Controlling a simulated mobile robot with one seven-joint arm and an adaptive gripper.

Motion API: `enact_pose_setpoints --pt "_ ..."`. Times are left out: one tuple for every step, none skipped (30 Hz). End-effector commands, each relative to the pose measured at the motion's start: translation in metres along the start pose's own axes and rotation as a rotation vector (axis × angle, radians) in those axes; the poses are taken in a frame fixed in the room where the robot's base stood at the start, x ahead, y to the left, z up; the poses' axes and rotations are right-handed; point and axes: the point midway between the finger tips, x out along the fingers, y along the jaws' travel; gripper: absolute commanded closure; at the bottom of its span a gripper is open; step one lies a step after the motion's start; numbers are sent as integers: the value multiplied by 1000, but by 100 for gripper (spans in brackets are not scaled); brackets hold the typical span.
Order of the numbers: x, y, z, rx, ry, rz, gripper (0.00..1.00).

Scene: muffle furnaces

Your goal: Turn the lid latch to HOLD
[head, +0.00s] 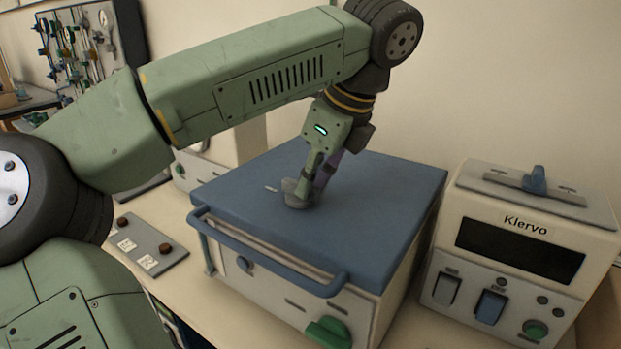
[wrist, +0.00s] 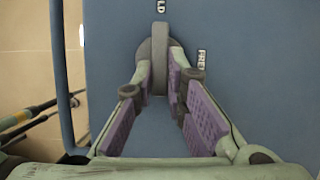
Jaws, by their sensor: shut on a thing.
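The lid latch (head: 297,199) is a grey knob on top of the blue furnace lid (head: 378,190). In the wrist view the latch (wrist: 160,40) is a grey bar on a round base, and the bar points up the picture toward a partly cut-off label ending in "LD". A label reading "FREE" (wrist: 202,59) lies to its right. My gripper (wrist: 162,72) is shut on the latch, with one purple-padded finger on each side of the bar. In the head view my gripper (head: 310,187) reaches down onto the latch and partly hides it.
A blue bar handle (head: 265,255) runs along the lid's front edge. A white Klervo unit (head: 520,245) with switches stands to the right. A grey plate with two dark knobs (head: 148,245) lies on the bench to the left.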

Motion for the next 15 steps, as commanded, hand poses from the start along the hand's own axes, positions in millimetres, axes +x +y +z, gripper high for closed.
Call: enact_pose_setpoints --pt "0 0 0 -3 0 -1 100" --pt "0 0 0 -3 0 -1 100" --pt "0 0 0 -3 0 -1 100" --pt "0 0 0 -2 0 -1 100" --pt "0 0 0 -2 0 -1 86" --pt "0 0 0 -2 0 -1 84" --pt "0 0 0 -2 0 -1 82" --pt "0 0 0 -2 0 -1 80" --pt "0 0 0 -1 0 -1 77" --pt "0 0 0 -1 0 -1 75" --pt "0 0 0 -1 0 -1 73" --pt "0 0 0 -1 0 -1 70" --pt "0 0 0 -1 0 -1 68" --pt "0 0 0 0 0 -1 68" --pt "0 0 0 0 0 -1 68"
